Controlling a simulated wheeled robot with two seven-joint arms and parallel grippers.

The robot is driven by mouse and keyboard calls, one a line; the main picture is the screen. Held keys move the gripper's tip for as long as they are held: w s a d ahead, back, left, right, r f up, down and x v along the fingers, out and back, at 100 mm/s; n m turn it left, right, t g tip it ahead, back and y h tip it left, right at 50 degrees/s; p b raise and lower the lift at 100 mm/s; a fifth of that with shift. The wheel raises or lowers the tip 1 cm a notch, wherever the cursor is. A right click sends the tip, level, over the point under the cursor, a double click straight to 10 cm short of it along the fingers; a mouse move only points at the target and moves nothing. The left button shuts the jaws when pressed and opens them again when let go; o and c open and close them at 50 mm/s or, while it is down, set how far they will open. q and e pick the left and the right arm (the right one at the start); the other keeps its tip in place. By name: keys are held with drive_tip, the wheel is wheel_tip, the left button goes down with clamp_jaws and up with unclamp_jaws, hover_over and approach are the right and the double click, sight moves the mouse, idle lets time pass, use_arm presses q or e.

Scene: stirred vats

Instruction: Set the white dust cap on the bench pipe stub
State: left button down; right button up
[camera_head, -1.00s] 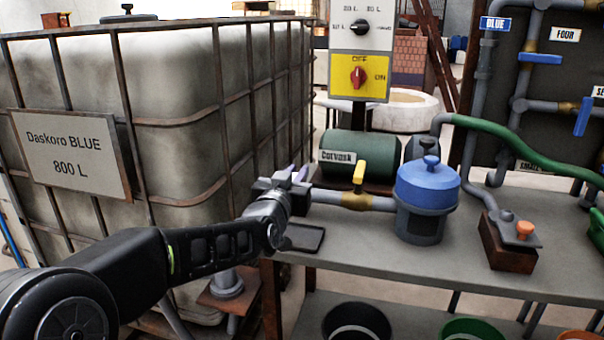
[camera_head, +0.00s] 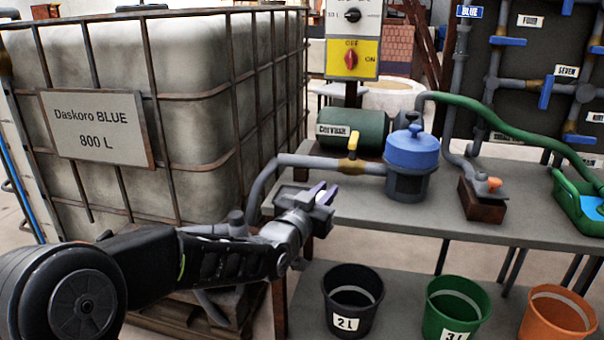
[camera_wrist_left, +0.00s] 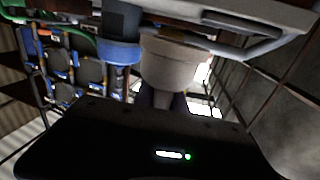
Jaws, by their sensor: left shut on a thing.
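My left gripper (camera_head: 320,197) is at the front left of the bench, above or beside its edge, with pale purple fingertips. It is shut on the white dust cap (camera_wrist_left: 178,64), which shows in the left wrist view as an off-white, round, cup-like piece in front of the fingers. In the head view the cap is too small and covered to make out clearly. I cannot pick out the bench pipe stub for certain; my gripper hides part of the bench. My right gripper is not in view.
On the bench (camera_head: 400,215) stand a blue-lidded pump pot (camera_head: 410,150), a grey pipe (camera_head: 325,163) with a yellow-handled valve, and a rusty block (camera_head: 482,205). A caged tank (camera_head: 200,110) is at left. Black (camera_head: 350,312), green (camera_head: 455,312) and orange (camera_head: 555,318) buckets stand below.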

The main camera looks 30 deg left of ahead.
use_arm(q)
drive_tip(key=s+d+f+m+h, duration=0.1)
drive_tip(key=d+f+m+h, duration=0.1)
drive_tip(key=d+f, duration=0.3)
drive_tip(key=s+d+f+m+h, duration=0.1)
drive_tip(key=d+f+h, duration=0.3)
drive_tip(key=d, duration=0.6)
drive_tip(key=shift+d+f+m+g+h, duration=0.15)
drive_tip(key=shift+f+m+g+h, duration=0.35)
drive_tip(key=shift+f, duration=0.45)
